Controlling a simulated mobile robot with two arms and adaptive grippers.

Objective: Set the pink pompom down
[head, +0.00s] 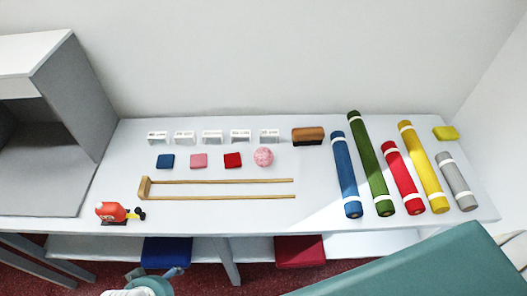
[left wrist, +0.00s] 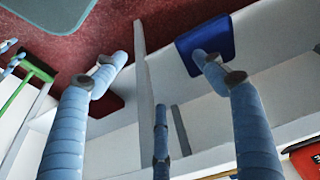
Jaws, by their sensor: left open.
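The pink pompom (head: 264,156) is a round speckled ball resting on the counter (head: 110,170), right of the red swatch (head: 233,160) and in front of a white label stand (head: 269,136). No gripper touches it. My left gripper (head: 152,272) shows at the bottom edge of the head view, in front of the counter and well away from the pompom. In the left wrist view its blue fingers (left wrist: 158,58) are spread wide with nothing held between them. The pompom is not visible in that view. My right gripper is in neither view.
A pink swatch (head: 199,160) and blue swatch (head: 166,161) lie left of the red one. A wooden rail frame (head: 220,182) lies in front. A brown block (head: 307,137), coloured rolls (head: 368,160), yellow item (head: 445,132) and red dispenser (head: 111,211) also occupy the counter.

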